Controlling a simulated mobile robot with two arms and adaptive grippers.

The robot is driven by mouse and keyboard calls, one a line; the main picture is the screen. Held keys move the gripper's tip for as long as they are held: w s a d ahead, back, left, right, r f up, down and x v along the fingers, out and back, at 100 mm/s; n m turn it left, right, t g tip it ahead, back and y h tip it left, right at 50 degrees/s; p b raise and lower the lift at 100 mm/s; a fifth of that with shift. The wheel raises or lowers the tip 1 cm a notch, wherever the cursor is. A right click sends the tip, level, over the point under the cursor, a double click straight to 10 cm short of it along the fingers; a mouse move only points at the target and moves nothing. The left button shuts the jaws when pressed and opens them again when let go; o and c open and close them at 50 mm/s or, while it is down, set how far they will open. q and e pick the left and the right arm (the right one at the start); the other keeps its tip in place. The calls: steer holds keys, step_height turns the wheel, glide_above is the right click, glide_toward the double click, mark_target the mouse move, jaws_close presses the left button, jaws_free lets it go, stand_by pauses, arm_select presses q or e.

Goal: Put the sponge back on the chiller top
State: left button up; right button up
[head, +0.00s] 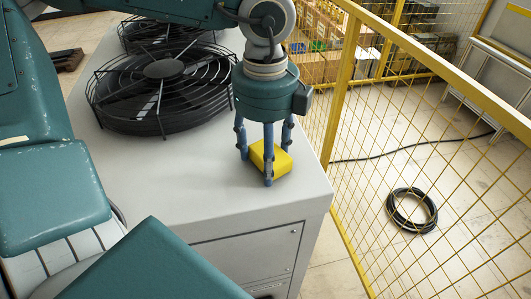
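The yellow sponge (281,162) lies at a slant on the light grey chiller top (205,185), near its front right corner. My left gripper (262,165) points straight down over it, with its blue fingers spread around the sponge. One finger stands in front of the sponge. Another is to its left with a small gap, and a third is behind it on the right, its tip hidden. The fingers look open; contact with the sponge is not clear. My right gripper is not in view.
Two black caged fans stand on the chiller top, the nearer one (160,92) left of the gripper. A yellow mesh fence (341,95) runs close along the right side. Beyond it a black hose coil (412,228) lies on the floor. The chiller top's front left area is clear.

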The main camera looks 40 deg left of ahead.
arm_select(q)
steer(key=shift+f+b, duration=0.2)
steer(key=shift+b, duration=0.1)
steer(key=o, duration=1)
steer(key=shift+r, duration=0.1)
steer(key=shift+r+p, duration=0.25)
steer(key=shift+p, duration=0.15)
steer(key=shift+w+r, duration=0.1)
steer(key=shift+r, duration=0.25)
step_height(320, 180, up, 11)
steer(key=b, duration=0.2)
steer(key=shift+b, duration=0.3)
